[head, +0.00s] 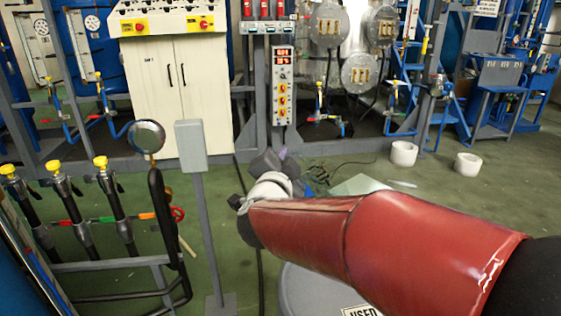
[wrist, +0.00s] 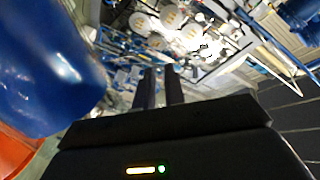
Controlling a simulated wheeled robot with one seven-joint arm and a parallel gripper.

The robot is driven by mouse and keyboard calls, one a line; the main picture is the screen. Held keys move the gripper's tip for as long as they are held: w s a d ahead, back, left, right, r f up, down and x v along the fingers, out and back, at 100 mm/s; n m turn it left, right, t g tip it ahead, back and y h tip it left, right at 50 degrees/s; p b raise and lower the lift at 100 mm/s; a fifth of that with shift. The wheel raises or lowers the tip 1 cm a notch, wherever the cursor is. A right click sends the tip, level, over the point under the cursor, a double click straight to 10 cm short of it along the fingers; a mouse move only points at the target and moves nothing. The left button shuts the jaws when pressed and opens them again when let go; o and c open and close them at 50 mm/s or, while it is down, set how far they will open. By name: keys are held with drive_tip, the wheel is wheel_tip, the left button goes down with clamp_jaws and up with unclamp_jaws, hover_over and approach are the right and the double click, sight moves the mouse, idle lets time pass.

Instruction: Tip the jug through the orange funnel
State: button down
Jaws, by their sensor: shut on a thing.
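My gripper (head: 283,154) is at the end of my red arm, in front of the back equipment and above the green floor. In the wrist view its two dark fingers (wrist: 160,88) point forward with a narrow gap between them. They are shut on the jug, but the jug is not clearly seen. A large glossy blue shape (wrist: 45,65) fills the left of the wrist view, close by; I cannot tell whether it is the jug's body. An orange-red patch (wrist: 12,152) lies below it. I cannot make out the funnel for certain in either view.
A grey round lid (head: 310,295) with a "USED" label is below my arm. A grey box on a post (head: 191,146) and black pipes with yellow valves (head: 72,207) stand at left. A white cabinet (head: 168,90) is behind. White cylinders (head: 404,153) stand on open floor at right.

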sight(299, 155)
drive_tip(key=shift+d+r+m+b, duration=0.15)
drive_tip(key=shift+d+m+b, duration=0.1)
drive_tip(key=shift+m+b, duration=0.25)
drive_tip(key=shift+s+d+r+m+b, duration=0.15)
drive_tip(key=shift+d+r+m+b, duration=0.4)
drive_tip(key=shift+d+m, duration=0.2)
drive_tip(key=shift+s+d+r+m+b, duration=0.1)
drive_tip(key=shift+d+r+m+b, duration=0.35)
drive_tip(key=shift+d+m+b, duration=0.3)
drive_tip(key=shift+s+d+r+m+b, duration=0.15)
drive_tip(key=shift+d+r+m+b, duration=0.3)
drive_tip(key=shift+d+m, duration=0.35)
drive_tip(key=shift+s+d+r+m+b, duration=0.1)
drive_tip(key=shift+d+r+m+b, duration=0.35)
drive_tip(key=shift+d+m, duration=0.3)
drive_tip(key=shift+s+d+r+m+b, duration=0.15)
drive_tip(key=shift+d+r+m+b, duration=0.25)
drive_tip(key=shift+d+m, duration=0.4)
drive_tip(key=shift+d+r, duration=0.15)
drive_tip(key=shift+d, duration=0.05)
drive_tip(key=shift+a, duration=0.1)
idle(1.2)
